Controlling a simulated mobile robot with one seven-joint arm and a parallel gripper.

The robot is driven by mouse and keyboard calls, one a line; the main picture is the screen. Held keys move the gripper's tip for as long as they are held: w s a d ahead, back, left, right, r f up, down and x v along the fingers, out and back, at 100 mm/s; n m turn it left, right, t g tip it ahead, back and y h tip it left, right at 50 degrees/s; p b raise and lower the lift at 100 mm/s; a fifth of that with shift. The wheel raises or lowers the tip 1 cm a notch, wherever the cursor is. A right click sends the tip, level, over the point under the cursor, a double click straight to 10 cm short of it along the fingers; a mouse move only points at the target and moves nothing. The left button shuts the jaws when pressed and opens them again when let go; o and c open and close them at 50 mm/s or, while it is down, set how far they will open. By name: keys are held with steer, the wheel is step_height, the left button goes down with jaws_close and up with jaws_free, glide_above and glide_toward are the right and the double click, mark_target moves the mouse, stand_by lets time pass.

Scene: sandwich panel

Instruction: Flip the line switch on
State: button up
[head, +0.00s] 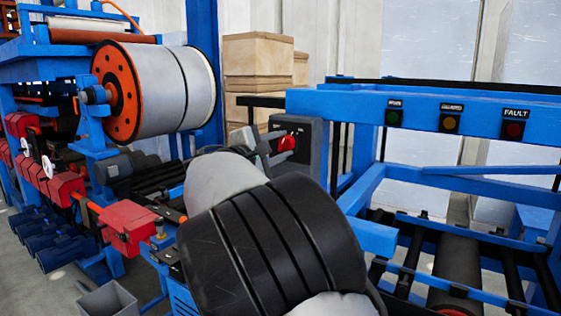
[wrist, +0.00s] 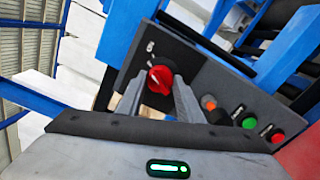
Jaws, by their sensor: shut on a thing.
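The line switch is a red rotary knob (wrist: 160,79) on a dark grey control box (wrist: 215,82). A small white label, partly legible, sits above it in the wrist view. In the head view the red knob (head: 287,143) shows on the left face of the box (head: 313,152). My gripper (wrist: 158,88) is shut on the knob, one grey finger on each side. In the head view my gripper (head: 272,150) reaches the knob from the left. My arm hides part of the area below the box.
Orange, green (wrist: 249,121) and red buttons sit beside the knob on the same panel. A blue frame (head: 430,108) with several indicator lamps, one labelled FAULT, stands at right. A big grey coil (head: 165,88) and rollers stand at left.

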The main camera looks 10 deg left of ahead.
steer(key=m+b, duration=0.1)
steer(key=b, duration=0.1)
steer(key=m+b, duration=0.2)
steer(key=shift+f+b, duration=0.25)
steer(key=shift+b, duration=0.15)
steer(key=shift+r+m+b, duration=0.15)
steer(key=shift+m+b, duration=0.3)
steer(key=shift+m, duration=0.05)
steer(key=shift+r, duration=0.1)
steer(key=o, duration=1.1)
steer(key=shift+c, duration=0.2)
steer(key=shift+s+a, duration=0.1)
steer(key=b+v, duration=0.1)
steer(key=v, duration=1.6)
